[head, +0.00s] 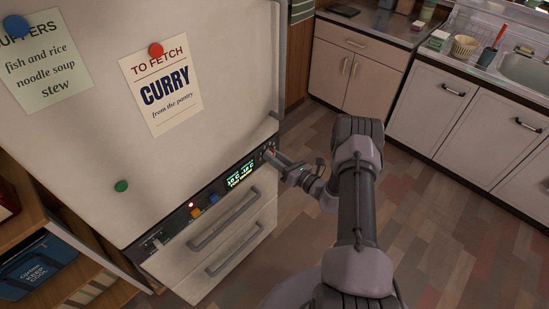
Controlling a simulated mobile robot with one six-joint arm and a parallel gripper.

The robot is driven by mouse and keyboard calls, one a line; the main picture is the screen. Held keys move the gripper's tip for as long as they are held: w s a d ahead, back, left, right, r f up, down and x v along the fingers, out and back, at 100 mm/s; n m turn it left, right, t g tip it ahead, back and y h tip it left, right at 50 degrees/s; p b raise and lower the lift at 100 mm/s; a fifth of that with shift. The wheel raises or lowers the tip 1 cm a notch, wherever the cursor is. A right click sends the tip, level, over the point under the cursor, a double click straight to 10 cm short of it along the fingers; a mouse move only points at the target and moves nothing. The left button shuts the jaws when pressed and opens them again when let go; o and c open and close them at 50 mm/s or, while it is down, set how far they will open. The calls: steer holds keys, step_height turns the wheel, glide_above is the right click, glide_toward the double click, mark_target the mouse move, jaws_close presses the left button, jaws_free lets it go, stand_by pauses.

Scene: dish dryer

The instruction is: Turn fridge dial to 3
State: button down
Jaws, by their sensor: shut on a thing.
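The fridge (215,55) stands at the left with a dark control panel (217,193) between its big upper door and its lower drawers. The panel has a lit green display (241,174), a red light, and small yellow and blue parts. The dial is at the right end of the panel (269,148), mostly hidden by my gripper. My gripper (274,156) reaches the panel from the right and is shut on the dial. The dial's numbers and pointer are too small and too covered to read.
Drawers with bar handles (222,220) lie below the panel. Paper notes (160,82) and a green magnet (121,186) are on the upper door. An open shelf (45,225) stands at the left. White cabinets (470,115) and a sink are at the right. The wooden floor (440,230) is clear.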

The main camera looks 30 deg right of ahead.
steer(key=shift+m, duration=0.6)
steer(key=c, duration=1)
jaws_free()
steer(key=shift+s, duration=0.1)
steer(key=p+v, duration=0.4)
steer(key=v, duration=1.3)
steer(key=shift+s, duration=0.1)
